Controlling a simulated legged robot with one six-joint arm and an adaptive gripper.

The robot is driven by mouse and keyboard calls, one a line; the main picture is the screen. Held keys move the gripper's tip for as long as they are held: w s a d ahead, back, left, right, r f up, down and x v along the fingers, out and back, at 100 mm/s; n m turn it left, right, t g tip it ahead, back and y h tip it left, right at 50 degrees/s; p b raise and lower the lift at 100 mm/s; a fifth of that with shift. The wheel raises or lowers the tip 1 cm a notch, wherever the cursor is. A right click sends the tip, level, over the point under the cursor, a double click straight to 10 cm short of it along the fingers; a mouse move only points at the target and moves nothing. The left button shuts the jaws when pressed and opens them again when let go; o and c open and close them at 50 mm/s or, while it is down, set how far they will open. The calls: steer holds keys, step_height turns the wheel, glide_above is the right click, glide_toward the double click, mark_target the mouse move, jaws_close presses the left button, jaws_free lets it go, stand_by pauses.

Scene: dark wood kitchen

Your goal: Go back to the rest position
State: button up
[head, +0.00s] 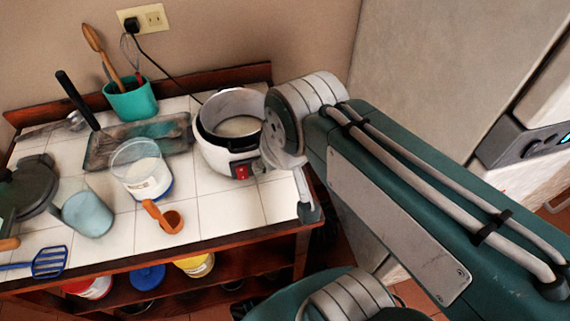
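My arm reaches in from the lower right, and its grey-banded joint is at the right end of the tiled table (233,208). A narrow grey part with a dark teal tip, which seems to be my gripper (308,212), hangs below that joint, by the table's right front corner. Only a little of it shows. I cannot see two separate fingertips or anything held. The white rice cooker (213,155), with its lid off and pale contents inside, stands just left of the joint. The joint overlaps its right edge in the picture.
A clear measuring cup (140,170), a blue-grey mug (88,214), a small brown scoop (170,222), a dark tray (105,150), a teal utensil holder (132,102) and a dark pot (28,190) crowd the table. A blue slotted turner (48,262) lies front left. A grey fridge-like panel (430,70) stands right.

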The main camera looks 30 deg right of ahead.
steer(key=shift+s+d+f+t, duration=0.3)
steer(key=shift+s+d+f, duration=0.2)
steer(key=shift+s+d, duration=0.15)
steer(key=shift+d, duration=0.1)
